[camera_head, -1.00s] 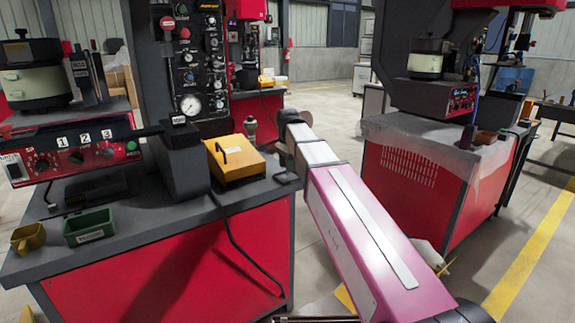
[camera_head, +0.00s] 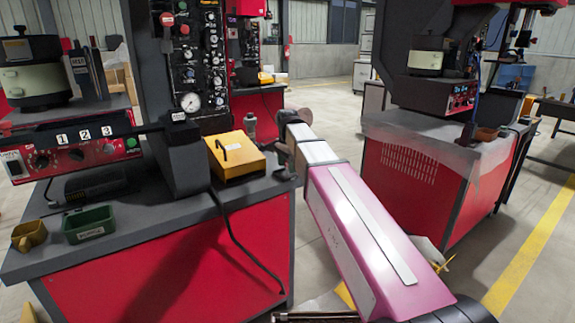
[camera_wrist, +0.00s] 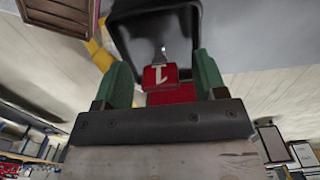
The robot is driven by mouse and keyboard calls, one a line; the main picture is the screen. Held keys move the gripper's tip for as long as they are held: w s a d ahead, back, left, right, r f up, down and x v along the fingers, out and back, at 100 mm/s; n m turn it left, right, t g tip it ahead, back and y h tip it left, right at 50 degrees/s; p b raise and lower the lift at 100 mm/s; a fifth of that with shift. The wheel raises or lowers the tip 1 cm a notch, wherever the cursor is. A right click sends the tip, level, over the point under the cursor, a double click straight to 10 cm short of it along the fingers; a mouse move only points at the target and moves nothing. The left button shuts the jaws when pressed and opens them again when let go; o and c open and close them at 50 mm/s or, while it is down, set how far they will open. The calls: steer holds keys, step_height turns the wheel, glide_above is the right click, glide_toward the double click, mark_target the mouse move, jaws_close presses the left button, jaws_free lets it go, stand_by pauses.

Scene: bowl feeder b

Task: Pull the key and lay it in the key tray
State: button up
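A small red tag or block with a white mark (camera_wrist: 160,77) sits between my fingers in the wrist view. In the head view my gripper is mostly hidden beyond my arm, by the bench's right edge. A green tray (camera_head: 90,226) with an unreadable label stands at the bench's front left; I cannot tell if it is the key tray.
A yellow cup (camera_head: 28,236) stands left of the green tray. A yellow box (camera_head: 236,157) sits on the bench (camera_head: 150,212) near its right end. A red control panel (camera_head: 72,160) marked 1, 2, 3 is at the left. Floor separates a second red machine (camera_head: 430,185) at right.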

steer(key=shift+r, duration=0.1)
step_height(320, 180, up, 10)
steer(key=shift+f, duration=0.1)
steer(key=shift+r, duration=0.45)
stand_by(0.5)
